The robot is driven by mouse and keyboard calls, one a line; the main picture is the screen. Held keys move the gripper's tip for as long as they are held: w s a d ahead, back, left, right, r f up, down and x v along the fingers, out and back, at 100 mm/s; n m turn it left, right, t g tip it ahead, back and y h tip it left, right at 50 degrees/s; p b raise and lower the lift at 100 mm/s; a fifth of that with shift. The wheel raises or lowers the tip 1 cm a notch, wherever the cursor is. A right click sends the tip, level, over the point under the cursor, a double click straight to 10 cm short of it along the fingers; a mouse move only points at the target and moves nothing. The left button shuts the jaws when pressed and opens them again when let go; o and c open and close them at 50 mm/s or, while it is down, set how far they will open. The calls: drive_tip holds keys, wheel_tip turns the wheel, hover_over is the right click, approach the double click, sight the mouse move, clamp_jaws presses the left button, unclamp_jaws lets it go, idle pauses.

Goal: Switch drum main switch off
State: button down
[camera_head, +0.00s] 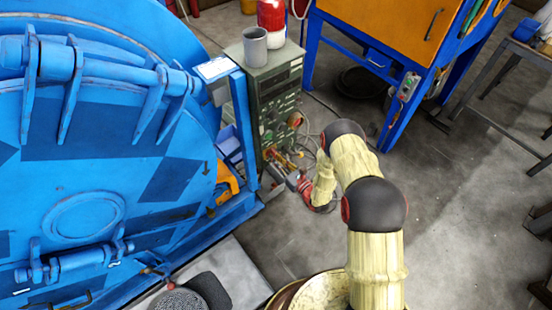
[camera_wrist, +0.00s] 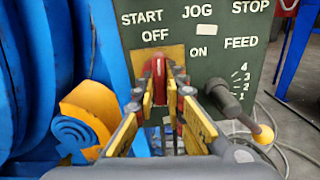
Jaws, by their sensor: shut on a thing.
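The drum control panel is a dark green box (camera_head: 268,90) beside the blue drum; its front fills much of the wrist view (camera_wrist: 225,72). It is lettered START, JOG, STOP, OFF, ON and FEED. The main switch is a red handle (camera_wrist: 159,68) on a yellow plate, below OFF and left of ON. My gripper (camera_wrist: 161,88) is shut on the red handle, one finger on each side. The handle looks about upright; its lower part is partly hidden by the fingers. In the head view my gripper (camera_head: 287,170) is low at the panel's front, and the switch is too small to make out.
The blue drum (camera_head: 90,150) stands close on the left. A black lever (camera_wrist: 238,108) with an orange-yellow knob sits right of my gripper. A grey cup (camera_head: 255,47) stands on the box. Cables lie on the floor at right. A blue-framed orange cabinet (camera_head: 385,35) is behind.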

drive_tip(key=shift+n, duration=0.5)
drive_tip(key=c, duration=1.8)
unclamp_jaws()
drive_tip(key=shift+c, duration=0.2)
drive_tip(key=shift+s+d, duration=0.1)
drive_tip(key=v, duration=1.1)
drive_tip(key=shift+s+d, duration=0.2)
drive_tip(key=shift+s, duration=0.1)
drive_tip(key=shift+f, duration=0.1)
